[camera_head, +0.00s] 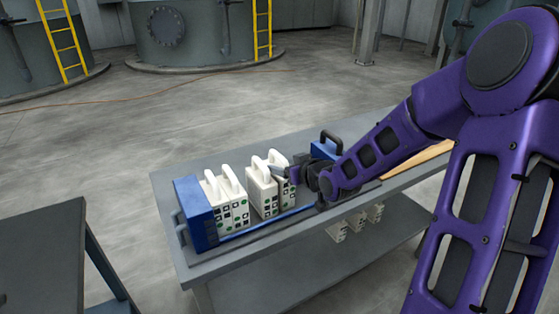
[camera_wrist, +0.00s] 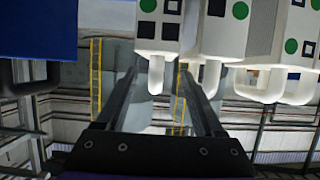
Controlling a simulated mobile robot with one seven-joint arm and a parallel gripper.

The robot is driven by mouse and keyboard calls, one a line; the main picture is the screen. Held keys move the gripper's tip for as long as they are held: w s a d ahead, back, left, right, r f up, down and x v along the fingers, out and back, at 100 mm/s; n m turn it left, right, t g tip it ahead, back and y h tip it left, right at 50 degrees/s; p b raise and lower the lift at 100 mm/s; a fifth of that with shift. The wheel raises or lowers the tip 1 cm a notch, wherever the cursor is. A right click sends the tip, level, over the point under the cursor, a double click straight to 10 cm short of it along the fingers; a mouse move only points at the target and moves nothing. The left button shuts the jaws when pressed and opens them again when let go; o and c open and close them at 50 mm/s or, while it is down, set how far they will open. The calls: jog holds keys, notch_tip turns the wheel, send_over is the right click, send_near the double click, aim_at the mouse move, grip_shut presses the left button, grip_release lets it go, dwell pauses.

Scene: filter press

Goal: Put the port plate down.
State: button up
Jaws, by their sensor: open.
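Several white port plates with loop handles and black squares and green dots on their faces stand upright in a row in the press on the bench. The one nearest my gripper is the rightmost plate (camera_head: 281,180); in the wrist view, which looks upside down, it shows as the plate (camera_wrist: 159,22) in the middle. My gripper (camera_head: 293,174) is open, its fingers (camera_wrist: 158,75) on either side of that plate's handle, with gaps showing. A second plate (camera_head: 262,188) stands close beside it, and another pair (camera_head: 228,203) stands farther left. My wrist hides part of the row's right end.
A blue end block (camera_head: 195,214) closes the row at left; another blue block (camera_head: 323,150) with a black handle stands at right. A blue rail runs along the bench (camera_head: 220,268) front. More white plates (camera_head: 357,220) sit on the lower shelf. A dark table (camera_head: 40,255) stands at left.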

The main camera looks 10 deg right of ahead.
jog(key=p+v, duration=0.2)
jog(key=v, duration=0.6)
jog(key=shift+s+r+p, duration=0.25)
jog(key=shift+r+p, duration=0.05)
jog(key=shift+r, duration=0.05)
jog(key=shift+d, duration=0.15)
